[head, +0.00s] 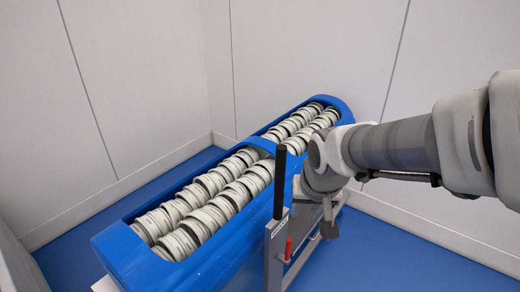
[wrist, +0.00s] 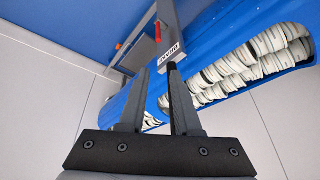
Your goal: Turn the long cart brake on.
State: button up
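The long cart is a blue carrier (head: 190,262) filled with rows of pale ring-shaped tubs. An upright lever with a black grip (head: 280,180) stands at its near side above a grey bracket with a small label (wrist: 171,52). A small red handle (head: 288,248) sits low beside the bracket; it also shows in the wrist view (wrist: 158,33). My gripper (wrist: 160,72) is open, its two grey fingers apart and pointing toward the label area. In the head view the fingers are mostly hidden by my wrist, just right of the lever. I cannot tell whether anything touches them.
Pale panelled walls (head: 150,70) enclose the corner behind the cart. The blue floor (head: 390,262) is clear to the right of the cart. Grey frame bars (head: 273,265) stand at the cart's near side, close to my gripper.

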jog(key=b, duration=0.3)
send_near(289, 242)
jog(key=shift+h, duration=0.3)
jog(key=b+x, duration=0.4)
jog(key=x, duration=0.2)
jog(key=b+x, duration=0.4)
jog(key=x, duration=0.1)
jog(key=shift+w+a+f, duration=0.2)
jog(key=shift+f, duration=0.15)
grip_shut()
